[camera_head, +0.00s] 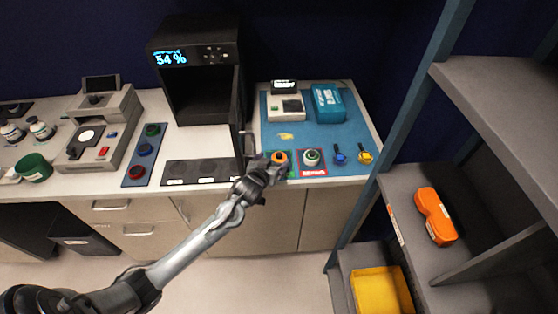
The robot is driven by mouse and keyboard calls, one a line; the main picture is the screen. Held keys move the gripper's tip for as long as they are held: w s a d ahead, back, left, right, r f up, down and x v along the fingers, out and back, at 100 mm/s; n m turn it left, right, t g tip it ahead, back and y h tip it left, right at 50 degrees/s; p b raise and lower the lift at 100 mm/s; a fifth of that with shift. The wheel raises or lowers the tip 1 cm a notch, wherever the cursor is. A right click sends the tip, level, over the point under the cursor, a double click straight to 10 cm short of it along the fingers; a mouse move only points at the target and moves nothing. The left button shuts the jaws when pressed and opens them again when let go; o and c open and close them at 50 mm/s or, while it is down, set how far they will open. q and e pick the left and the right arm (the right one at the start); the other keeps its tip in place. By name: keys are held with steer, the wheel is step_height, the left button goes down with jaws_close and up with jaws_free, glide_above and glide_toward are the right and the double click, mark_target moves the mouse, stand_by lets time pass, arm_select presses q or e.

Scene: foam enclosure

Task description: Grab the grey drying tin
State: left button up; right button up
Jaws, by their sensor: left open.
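My left arm reaches up from the lower left, and my left gripper (270,164) is over the front edge of the bench, at the blue mat's front left corner. Its jaws are open, though they look small and dark here. A small round orange-topped item (279,157) is right by the fingertips, on a green-edged square; I cannot tell if they touch. To its right a round white item with a dark green top (311,157) stands on a red-edged card. I cannot pick out a grey drying tin for certain. My right gripper is not in view.
The black oven (195,60) stands open, its door (237,110) jutting forward beside my gripper. A dark strip with round spots (200,172) lies in front. A blue box (328,103) and a white device (286,106) stand on the blue mat (310,133). Shelves (500,90) are right.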

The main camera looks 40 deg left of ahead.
mark_target(278, 158)
arm_select(q)
steer(key=x, duration=0.4)
steer(key=shift+w+d+f+b, duration=0.25)
steer(key=shift+w+f+b, duration=0.1)
steer(key=shift+w, duration=0.05)
steer(key=shift+w+a+f, duration=0.15)
steer(key=shift+w, duration=0.3)
steer(key=c, duration=1.1)
